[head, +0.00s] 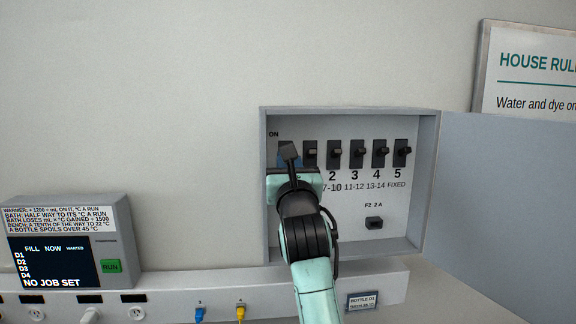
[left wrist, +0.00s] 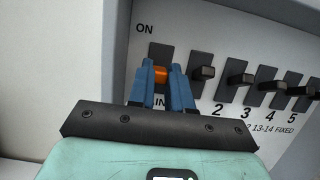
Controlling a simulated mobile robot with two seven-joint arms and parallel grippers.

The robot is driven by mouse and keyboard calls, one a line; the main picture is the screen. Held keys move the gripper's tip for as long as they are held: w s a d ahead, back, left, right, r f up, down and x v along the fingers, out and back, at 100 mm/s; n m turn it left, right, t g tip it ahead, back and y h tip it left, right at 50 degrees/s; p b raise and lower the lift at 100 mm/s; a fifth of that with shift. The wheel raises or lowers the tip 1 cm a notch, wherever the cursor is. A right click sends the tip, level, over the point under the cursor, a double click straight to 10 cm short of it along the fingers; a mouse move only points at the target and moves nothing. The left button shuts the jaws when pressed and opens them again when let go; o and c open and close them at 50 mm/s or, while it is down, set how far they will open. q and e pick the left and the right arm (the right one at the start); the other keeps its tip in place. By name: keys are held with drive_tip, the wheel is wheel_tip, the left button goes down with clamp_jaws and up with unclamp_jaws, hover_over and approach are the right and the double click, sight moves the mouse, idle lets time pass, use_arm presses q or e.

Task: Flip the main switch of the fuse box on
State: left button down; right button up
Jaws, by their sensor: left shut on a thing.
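The fuse box (head: 342,112) is a grey wall box with its door (head: 500,190) swung open to the right. The main switch is leftmost in its row, under the word ON. Its orange lever (left wrist: 160,74) shows between my fingers in the left wrist view, in front of a dark plate (left wrist: 160,53). My left gripper (left wrist: 162,82) has its blue fingers shut on the lever, one on each side. In the head view my left gripper (head: 289,160) covers most of the switch, and the lever is hidden. My right gripper is not in view.
Several numbered black breakers, including breaker 2 (head: 334,153), stand in a row just right of my gripper. A small black fuse holder (head: 374,223) is below them. A control panel (head: 70,240) with a green RUN button stands left, above a grey ledge with plugs.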

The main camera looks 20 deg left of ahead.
use_arm(q)
drive_tip(key=shift+r+g+h, duration=0.3)
drive_tip(key=shift+g, duration=0.5)
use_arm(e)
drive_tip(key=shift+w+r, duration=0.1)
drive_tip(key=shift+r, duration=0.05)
use_arm(q)
drive_tip(key=c, duration=1)
unclamp_jaws()
drive_tip(key=shift+w, duration=0.15)
drive_tip(key=shift+c, duration=0.2)
drive_tip(key=b+v, duration=0.4)
drive_tip(key=v, duration=0.9)
drive_tip(key=shift+s, duration=0.25)
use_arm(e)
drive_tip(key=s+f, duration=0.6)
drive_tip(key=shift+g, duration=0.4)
use_arm(q)
drive_tip(key=shift+f, duration=0.15)
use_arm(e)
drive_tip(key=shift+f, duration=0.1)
